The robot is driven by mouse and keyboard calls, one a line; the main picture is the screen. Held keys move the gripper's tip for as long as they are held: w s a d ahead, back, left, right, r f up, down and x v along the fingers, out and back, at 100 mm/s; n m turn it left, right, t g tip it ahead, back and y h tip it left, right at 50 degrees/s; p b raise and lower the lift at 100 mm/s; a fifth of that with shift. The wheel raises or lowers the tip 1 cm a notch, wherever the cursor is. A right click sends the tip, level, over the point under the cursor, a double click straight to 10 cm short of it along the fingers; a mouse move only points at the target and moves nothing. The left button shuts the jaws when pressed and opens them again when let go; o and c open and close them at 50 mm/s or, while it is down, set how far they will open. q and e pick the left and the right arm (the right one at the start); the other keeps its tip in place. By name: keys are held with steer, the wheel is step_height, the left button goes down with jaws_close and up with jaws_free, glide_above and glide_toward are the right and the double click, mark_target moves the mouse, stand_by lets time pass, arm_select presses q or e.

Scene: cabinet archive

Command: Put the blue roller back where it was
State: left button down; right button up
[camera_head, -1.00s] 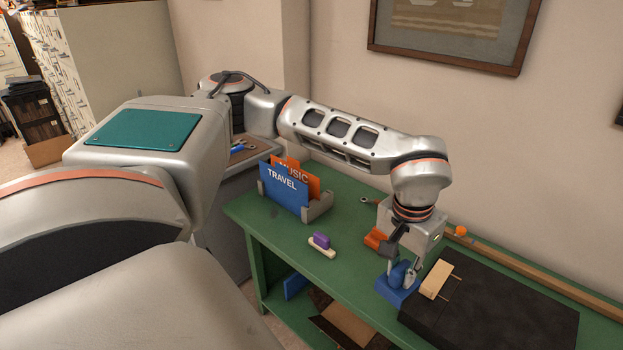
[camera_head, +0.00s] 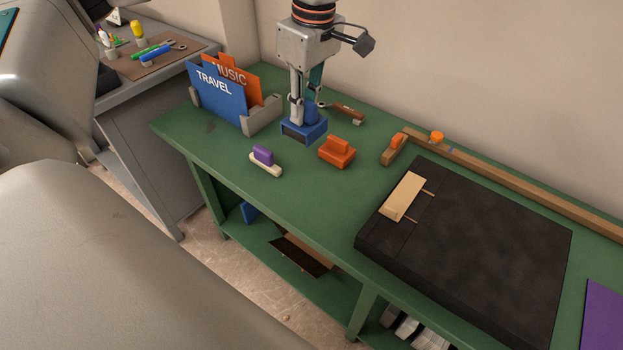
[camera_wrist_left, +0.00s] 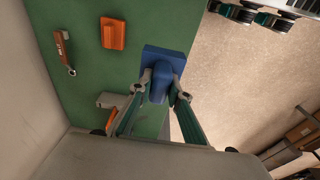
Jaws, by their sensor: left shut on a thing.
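The blue roller (camera_head: 303,131) is a blue block with a raised grip. My left gripper (camera_head: 306,106) comes down from above and is shut on the grip. In the head view the block shows over the green table, just right of the file holder. Whether it touches the tabletop I cannot tell. In the wrist view the fingertips (camera_wrist_left: 164,85) of my left gripper close on both sides of the grip, and the block (camera_wrist_left: 166,57) appears across the table's edge, with floor beyond. My right gripper is not in view.
On the green table (camera_head: 330,205) stand an orange block (camera_head: 337,151), a purple-and-cream block (camera_head: 264,160), a wood-handled tool (camera_head: 345,112) and a file holder (camera_head: 264,115) with TRAVEL and MUSIC folders. A black slab (camera_head: 480,255) with a wooden piece (camera_head: 403,195) fills the right.

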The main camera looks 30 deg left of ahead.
arm_select(q)
step_height(320, 180, down, 18)
steer(key=b, duration=0.3)
steer(key=shift+s+f+b, duration=0.1)
steer(key=shift+f+b, duration=0.05)
steer(key=shift+b, duration=0.25)
steer(key=shift+f, duration=0.1)
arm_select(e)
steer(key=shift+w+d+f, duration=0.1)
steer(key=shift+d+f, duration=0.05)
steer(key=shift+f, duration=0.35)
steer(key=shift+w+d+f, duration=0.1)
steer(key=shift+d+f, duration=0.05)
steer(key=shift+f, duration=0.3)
arm_select(q)
steer(key=c, duration=1.9)
jaws_free()
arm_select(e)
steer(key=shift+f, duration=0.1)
